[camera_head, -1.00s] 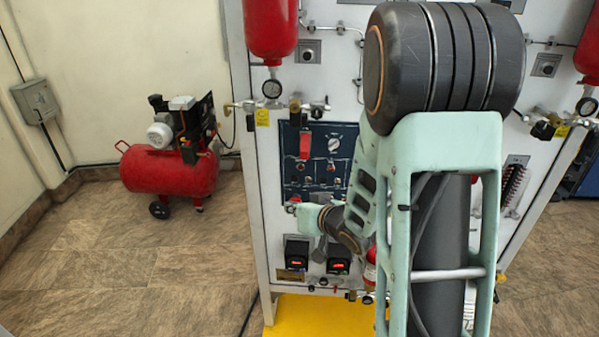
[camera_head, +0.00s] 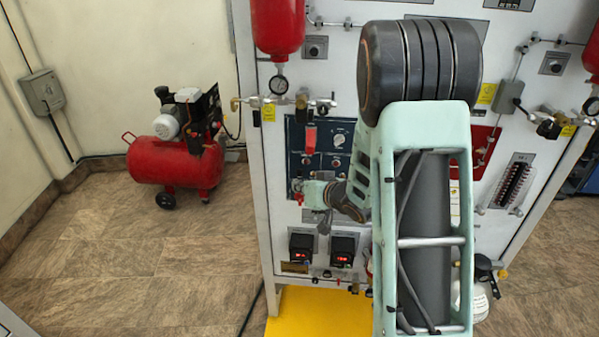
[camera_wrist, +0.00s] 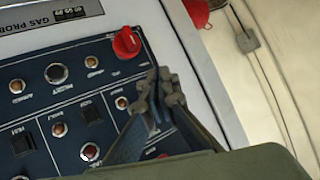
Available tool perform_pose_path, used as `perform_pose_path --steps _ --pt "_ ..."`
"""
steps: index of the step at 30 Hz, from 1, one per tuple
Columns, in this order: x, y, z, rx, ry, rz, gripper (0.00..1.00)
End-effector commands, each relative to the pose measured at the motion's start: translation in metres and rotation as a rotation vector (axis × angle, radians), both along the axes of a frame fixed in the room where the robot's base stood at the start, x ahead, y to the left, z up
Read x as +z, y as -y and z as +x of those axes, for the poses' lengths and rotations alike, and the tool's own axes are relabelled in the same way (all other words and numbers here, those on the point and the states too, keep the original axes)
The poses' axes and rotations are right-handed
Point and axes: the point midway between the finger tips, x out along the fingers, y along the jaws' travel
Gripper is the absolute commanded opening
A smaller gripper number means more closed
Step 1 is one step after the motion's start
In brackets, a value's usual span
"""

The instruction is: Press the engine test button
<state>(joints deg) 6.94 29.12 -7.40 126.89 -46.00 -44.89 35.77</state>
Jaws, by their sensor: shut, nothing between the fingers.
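The dark blue control panel (camera_wrist: 112,82) fills much of the wrist view, its lettering turned over. It carries small orange and red round buttons, including an amber one (camera_wrist: 122,103) just left of my fingertips and a red one (camera_wrist: 90,151) lower down. The labels are too blurred for me to tell which is the engine test button. My gripper (camera_wrist: 168,82) is shut and empty, its fingertips over the panel's right edge area, below a red knob (camera_wrist: 127,43). I cannot tell whether it touches. In the head view the blue panel (camera_head: 323,150) is partly behind my arm.
The white trainer cabinet (camera_head: 262,185) bears red cylinders (camera_head: 278,28), gauges and pipe fittings around the panel. Two black meters with red displays (camera_head: 302,247) sit below it. A red compressor (camera_head: 175,160) stands on the floor at left. The floor between is clear.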

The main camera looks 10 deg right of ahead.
Motion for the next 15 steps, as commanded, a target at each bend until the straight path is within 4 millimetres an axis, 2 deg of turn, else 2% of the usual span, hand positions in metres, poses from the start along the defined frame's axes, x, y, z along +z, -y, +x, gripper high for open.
perform_pose_path --steps 6,15 --pt "0.0 0.006 0.017 0.0 -0.001 0.001 0.0" --pt "0.0 0.007 0.021 0.0 0.0 0.001 0.0"
